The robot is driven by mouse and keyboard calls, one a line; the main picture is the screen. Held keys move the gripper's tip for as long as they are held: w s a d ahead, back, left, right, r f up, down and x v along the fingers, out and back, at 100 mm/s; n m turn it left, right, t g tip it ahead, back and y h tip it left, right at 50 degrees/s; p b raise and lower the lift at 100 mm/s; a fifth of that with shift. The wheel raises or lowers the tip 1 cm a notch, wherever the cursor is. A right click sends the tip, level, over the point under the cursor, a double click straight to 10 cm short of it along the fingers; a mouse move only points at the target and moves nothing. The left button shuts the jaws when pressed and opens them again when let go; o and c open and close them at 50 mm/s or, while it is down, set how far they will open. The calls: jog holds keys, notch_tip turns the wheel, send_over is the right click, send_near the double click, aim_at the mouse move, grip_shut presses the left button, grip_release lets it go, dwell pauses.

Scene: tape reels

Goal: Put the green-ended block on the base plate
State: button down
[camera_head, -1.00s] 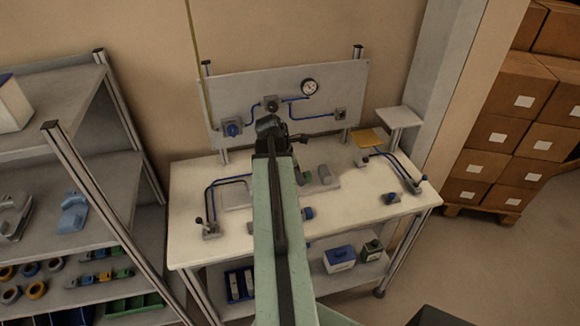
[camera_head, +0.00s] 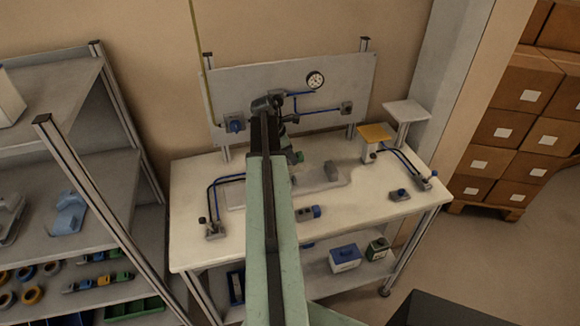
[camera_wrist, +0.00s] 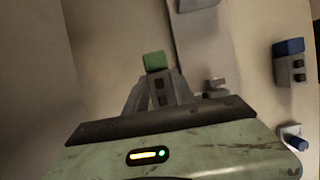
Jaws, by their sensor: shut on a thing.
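The green-ended block (camera_wrist: 154,62) is held in my gripper (camera_wrist: 158,88), its green end pointing away from the wrist and its dark grey body between the fingers. The green end (camera_head: 299,157) also shows beside my arm in the head view, above the rear part of the bench. The base plate (camera_head: 238,196) is a flat pale grey slab on the bench, partly hidden by my arm. In the wrist view the plate (camera_wrist: 209,45) is to the right of the block. The fingertips are mostly hidden in the head view.
Blue-ended blocks (camera_head: 309,212) (camera_head: 399,194) lie on the white bench (camera_head: 375,218) at front and right. Blue pipe fittings stand at left (camera_head: 214,229) and right. A yellow-topped stand (camera_head: 375,133) and a gauge panel (camera_head: 350,75) are behind. Shelving is at left.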

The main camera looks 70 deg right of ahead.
notch_tip(320, 180, down, 4)
jog(key=b, duration=0.4)
jog(key=shift+s+d+f, duration=0.1)
jog(key=shift+s, duration=0.05)
jog(key=shift+d, duration=0.25)
jog(key=shift+w+a+r, duration=0.15)
jog(key=shift+w+r, duration=0.05)
jog(key=shift+w, duration=0.05)
jog(key=shift+f, duration=0.1)
jog(key=c, duration=1.3)
grip_release()
jog(key=shift+c, duration=0.2)
jog(key=shift+s, duration=0.1)
